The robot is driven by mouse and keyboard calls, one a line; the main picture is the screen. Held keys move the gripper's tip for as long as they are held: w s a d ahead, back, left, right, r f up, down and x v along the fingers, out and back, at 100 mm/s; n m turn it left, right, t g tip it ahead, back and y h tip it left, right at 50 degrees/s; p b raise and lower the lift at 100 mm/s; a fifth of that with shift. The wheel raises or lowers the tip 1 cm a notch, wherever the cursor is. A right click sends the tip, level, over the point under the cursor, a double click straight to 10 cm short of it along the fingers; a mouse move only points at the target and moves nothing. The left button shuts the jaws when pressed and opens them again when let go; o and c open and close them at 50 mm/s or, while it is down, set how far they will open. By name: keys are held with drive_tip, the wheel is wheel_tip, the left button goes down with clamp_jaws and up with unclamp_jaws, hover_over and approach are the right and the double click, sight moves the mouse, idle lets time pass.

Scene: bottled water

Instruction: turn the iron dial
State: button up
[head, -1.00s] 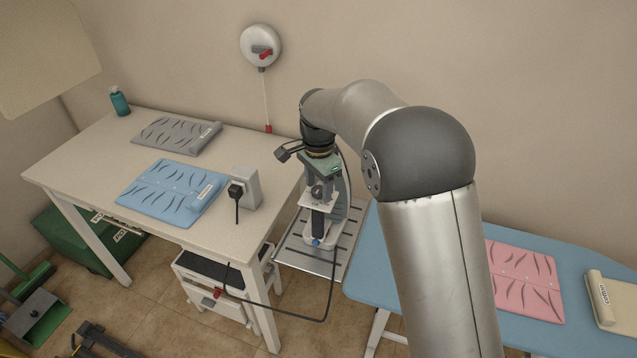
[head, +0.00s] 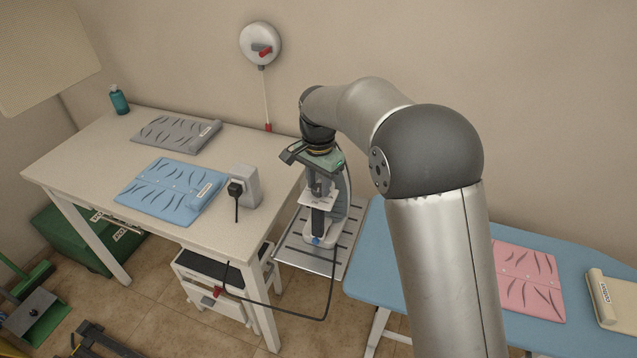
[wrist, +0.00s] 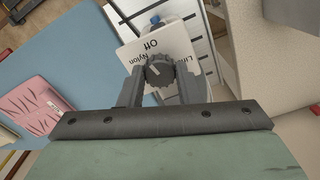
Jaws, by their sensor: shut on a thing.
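The iron (head: 343,208) stands on the slotted metal rest between the table and the ironing board, partly hidden by my gripper. Its dial (wrist: 159,71) is a dark ribbed knob with a light pointer line. The dial sits in front of a white plate (wrist: 142,42) marked "Off", "Nylon" and a partly covered word. My gripper (wrist: 160,82) is shut on the dial, one finger on each side. In the head view my gripper (head: 319,183) comes down from above onto the dial, which is hidden there.
The slotted metal rest (head: 294,253) lies beside the blue ironing board (head: 371,280). A white table (head: 105,150) stands to the left, with a socket box and plug (head: 241,188). A black cord (head: 290,315) loops below the rest. A pink cloth (head: 528,282) lies on the board.

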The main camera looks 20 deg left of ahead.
drive_tip(key=n, duration=0.4)
drive_tip(key=shift+n, duration=0.3)
drive_tip(key=n, duration=0.3)
drive_tip(key=shift+w+n+b, duration=0.1)
drive_tip(key=shift+n+b, duration=0.2)
drive_tip(key=shift+b, duration=0.1)
drive_tip(key=n, duration=0.4)
drive_tip(key=shift+r+n, duration=0.1)
drive_tip(key=shift+n, duration=2.2)
drive_tip(key=o, duration=1)
drive_tip(key=shift+c, duration=0.2)
